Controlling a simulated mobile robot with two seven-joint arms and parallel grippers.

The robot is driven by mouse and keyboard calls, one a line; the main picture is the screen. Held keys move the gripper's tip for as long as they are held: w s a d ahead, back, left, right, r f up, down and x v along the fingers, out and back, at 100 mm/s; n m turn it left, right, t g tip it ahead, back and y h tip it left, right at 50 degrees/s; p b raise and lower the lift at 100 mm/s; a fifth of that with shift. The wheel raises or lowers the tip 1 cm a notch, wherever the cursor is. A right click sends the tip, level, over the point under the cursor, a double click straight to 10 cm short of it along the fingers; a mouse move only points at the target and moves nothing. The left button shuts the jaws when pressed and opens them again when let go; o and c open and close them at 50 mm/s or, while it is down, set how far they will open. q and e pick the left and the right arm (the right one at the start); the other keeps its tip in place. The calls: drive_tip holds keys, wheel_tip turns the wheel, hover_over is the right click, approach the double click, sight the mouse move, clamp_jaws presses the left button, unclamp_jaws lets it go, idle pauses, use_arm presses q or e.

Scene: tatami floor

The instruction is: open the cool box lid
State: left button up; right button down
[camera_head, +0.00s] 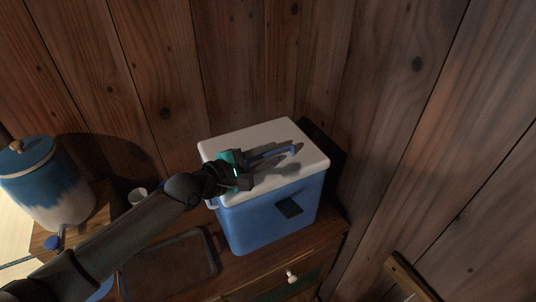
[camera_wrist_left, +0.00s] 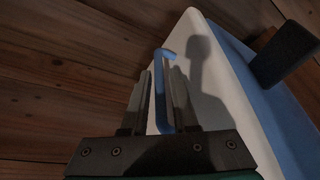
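The cool box (camera_head: 262,222) has a blue body and a white lid (camera_head: 235,138), which lies flat and closed on top. A dark latch (camera_head: 288,207) sits on its front face; a dark block, probably this latch, shows in the wrist view (camera_wrist_left: 284,55). My left gripper (camera_head: 283,152) is over the lid. In the wrist view my left gripper (camera_wrist_left: 162,85) is open, with a blue handle (camera_wrist_left: 160,95) between its fingers and visible gaps beside it. Whether a finger touches the handle cannot be told. My right gripper is not in view.
The box stands on a wooden cabinet (camera_head: 262,278) with a pale knob, close to plank walls. A wooden piece (camera_head: 408,275) shows at lower right.

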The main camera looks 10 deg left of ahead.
use_arm(q)
clamp_jaws()
idle(1.5)
